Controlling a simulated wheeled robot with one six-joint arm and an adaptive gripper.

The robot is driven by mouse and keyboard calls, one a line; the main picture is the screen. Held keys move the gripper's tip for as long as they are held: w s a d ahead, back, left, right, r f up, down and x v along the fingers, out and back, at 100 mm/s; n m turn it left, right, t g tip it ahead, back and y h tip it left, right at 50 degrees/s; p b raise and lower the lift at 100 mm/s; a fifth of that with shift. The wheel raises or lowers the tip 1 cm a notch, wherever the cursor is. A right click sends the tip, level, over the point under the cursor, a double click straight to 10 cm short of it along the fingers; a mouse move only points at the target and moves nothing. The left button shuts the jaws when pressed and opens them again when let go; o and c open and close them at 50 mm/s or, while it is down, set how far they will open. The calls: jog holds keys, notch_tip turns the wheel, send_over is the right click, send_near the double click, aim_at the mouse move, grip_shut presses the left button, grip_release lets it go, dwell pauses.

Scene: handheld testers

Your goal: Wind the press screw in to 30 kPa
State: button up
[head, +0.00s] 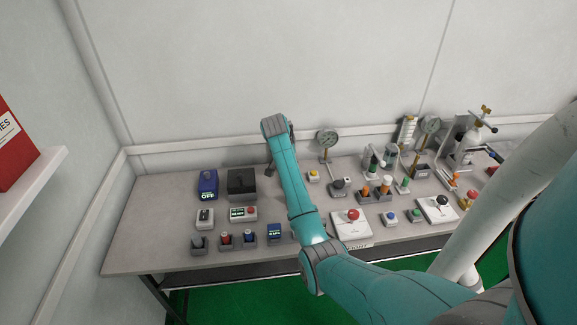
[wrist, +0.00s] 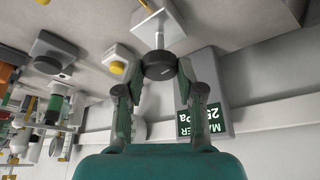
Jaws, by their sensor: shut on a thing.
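In the wrist view, which looks upside down, the press screw shows as a dark round knob (wrist: 159,66) on a light shaft with a pale block (wrist: 160,32) behind it. My gripper (wrist: 160,76) has one finger on each side of the knob and is shut on it. A grey box (wrist: 205,70) beside the knob has a green display (wrist: 202,120), which seems to read master, about 25 kPa; the print is partly cut off. In the head view, my arm hides the knob and most of my gripper.
On the grey bench (head: 150,215) stand a dark box (head: 241,183), a blue unit marked OFF (head: 208,183) and small button units. The bench's left end is clear.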

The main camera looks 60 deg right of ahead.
jog(key=m, duration=0.2)
jog(key=m+g, duration=0.2)
jog(key=m, duration=0.1)
jog(key=shift+w+m, duration=0.25)
jog(key=shift+m, duration=0.05)
jog(key=m, duration=0.2)
jog(key=m+g+y, duration=0.1)
jog(key=m, duration=0.1)
jog(key=shift+d+r+g, duration=0.1)
jog(key=shift+g, duration=0.2)
jog(key=m+y, duration=0.1)
jog(key=m, duration=0.2)
jog(key=m+g+y, duration=0.1)
jog(key=m, duration=0.1)
jog(key=shift+w+d+m, duration=0.1)
jog(key=shift+d+m, duration=0.05)
jog(key=shift+m, duration=0.25)
jog(key=m, duration=0.2)
jog(key=m+y, duration=0.1)
jog(key=m, duration=0.1)
jog(key=shift+d+y, duration=0.1)
jog(key=shift+y, duration=0.2)
jog(key=shift+m, duration=0.3)
jog(key=o, duration=1.1)
jog(key=shift+o, duration=0.2)
